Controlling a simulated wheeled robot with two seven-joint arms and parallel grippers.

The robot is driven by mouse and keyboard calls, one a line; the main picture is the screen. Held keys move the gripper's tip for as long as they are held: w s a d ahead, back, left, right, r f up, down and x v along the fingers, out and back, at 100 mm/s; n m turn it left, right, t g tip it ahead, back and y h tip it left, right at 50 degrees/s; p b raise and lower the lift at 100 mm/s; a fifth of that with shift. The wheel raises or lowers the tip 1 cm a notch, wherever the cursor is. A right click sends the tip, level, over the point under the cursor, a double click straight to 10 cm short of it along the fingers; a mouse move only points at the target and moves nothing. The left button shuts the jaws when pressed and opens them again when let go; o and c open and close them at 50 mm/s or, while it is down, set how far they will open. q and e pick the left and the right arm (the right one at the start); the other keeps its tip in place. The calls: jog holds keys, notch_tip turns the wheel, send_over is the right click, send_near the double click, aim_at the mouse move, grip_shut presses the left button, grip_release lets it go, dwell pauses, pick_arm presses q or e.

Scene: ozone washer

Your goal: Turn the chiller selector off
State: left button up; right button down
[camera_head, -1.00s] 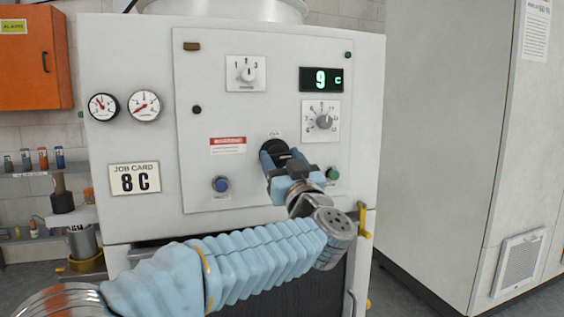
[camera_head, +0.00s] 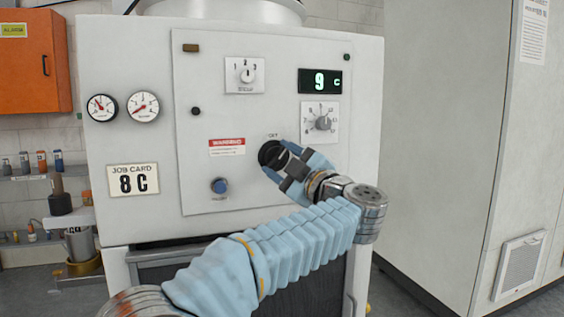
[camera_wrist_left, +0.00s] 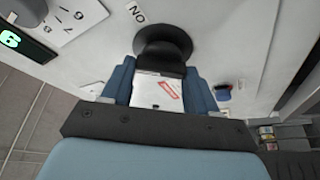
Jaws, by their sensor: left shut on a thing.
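The chiller selector is a round black knob (camera_head: 269,152) on the white front panel, low and right of the panel's middle. My left gripper (camera_head: 284,163) is shut on the knob's handle and leans down to the right from it. In the left wrist view the knob's black base (camera_wrist_left: 163,38) sits at the top, and my left gripper (camera_wrist_left: 160,78) has a blue finger on either side of its handle. A small label beside the base shows there; part of a label shows above the knob in the head view, too small to read surely. My right gripper is not in view.
The white machine's panel (camera_head: 200,120) also carries a numbered switch (camera_head: 246,75), a green display (camera_head: 320,81) reading 9 C, a dial (camera_head: 322,123) and a blue button (camera_head: 219,186). A job card (camera_head: 133,180) reads 8 C. My arm covers the panel's lower right.

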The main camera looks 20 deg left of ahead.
pick_arm(q)
jog(key=n+g, duration=0.2)
jog(key=n, duration=0.2)
jog(key=shift+n+p, duration=0.35)
jog(key=shift+n, duration=0.05)
jog(key=shift+n+g+h, duration=0.5)
jog(key=shift+n+h, duration=0.2)
jog(key=shift+n, duration=0.8)
jog(key=o, duration=1.1)
jog(key=shift+c, duration=0.2)
jog(key=v, duration=1.4)
